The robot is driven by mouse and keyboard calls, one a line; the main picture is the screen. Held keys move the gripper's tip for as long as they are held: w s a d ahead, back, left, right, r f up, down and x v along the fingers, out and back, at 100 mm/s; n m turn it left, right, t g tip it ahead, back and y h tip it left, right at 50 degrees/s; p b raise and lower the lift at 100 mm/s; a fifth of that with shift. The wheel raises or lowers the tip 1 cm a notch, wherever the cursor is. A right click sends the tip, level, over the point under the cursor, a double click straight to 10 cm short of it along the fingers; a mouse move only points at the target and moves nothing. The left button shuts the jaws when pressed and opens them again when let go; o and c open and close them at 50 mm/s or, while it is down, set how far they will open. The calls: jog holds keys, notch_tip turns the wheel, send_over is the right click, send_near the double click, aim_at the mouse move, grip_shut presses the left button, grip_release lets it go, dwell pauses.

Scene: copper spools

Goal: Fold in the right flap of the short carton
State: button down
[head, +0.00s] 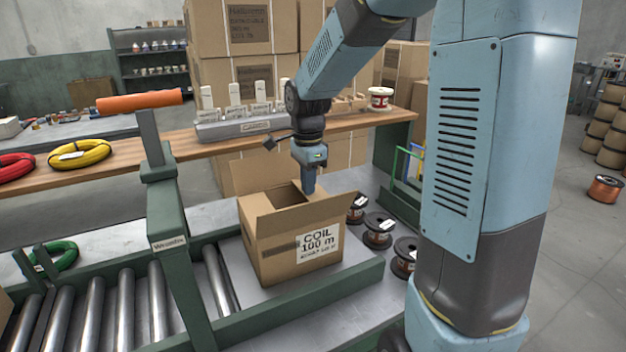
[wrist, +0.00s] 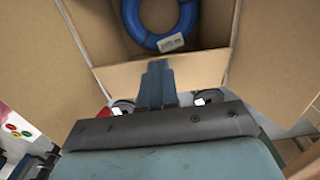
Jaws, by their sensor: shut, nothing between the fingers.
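The short carton (head: 285,250) is an open brown box marked "COIL 100 m", standing at the end of the roller conveyor. In the wrist view, a blue coil (wrist: 160,22) with a white label lies inside it. The carton's right flap (wrist: 205,70) shows as a narrow cardboard band beyond which the coil lies. Broader flaps (wrist: 275,60) spread on either side. My gripper (head: 308,188) points down at the carton's right rim, its fingers shut and empty. In the wrist view, the fingers (wrist: 157,80) overlap the right flap; I cannot tell whether they touch it.
Several dark spools (head: 378,230) stand just right of the carton. A wooden shelf (head: 345,122) runs behind, carrying a grey rack (head: 240,125) and yellow and red coils. A green conveyor post (head: 172,230) with an orange bar (head: 140,101) rises at the left. A green coil (head: 55,256) lies farther left.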

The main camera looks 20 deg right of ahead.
jog(key=shift+f, duration=0.75)
notch_tip(320, 180, up, 9)
dwell(0.5)
jog(key=shift+r, duration=0.1)
